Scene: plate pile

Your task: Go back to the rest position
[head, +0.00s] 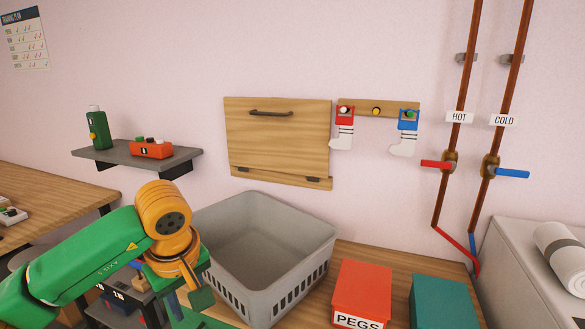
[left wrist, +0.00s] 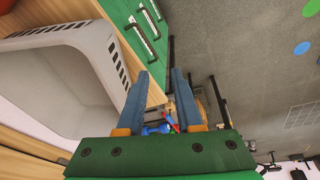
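My left gripper (head: 188,301) hangs at the end of the green and orange arm, in front of the left side of the grey basket in the head view. In the left wrist view its two blue fingers (left wrist: 161,72) stand apart with nothing between them, so it is open and empty. The grey basket (head: 315,240) stands on the wooden worktop and looks empty inside. Its rim (left wrist: 95,45) also shows left of the fingers in the left wrist view. My right gripper is not in view.
A red PEGS box (head: 362,290) and a teal box (head: 443,302) stand right of the basket. A folded wooden panel (head: 278,140) hangs behind. Red and blue valves are at the right.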

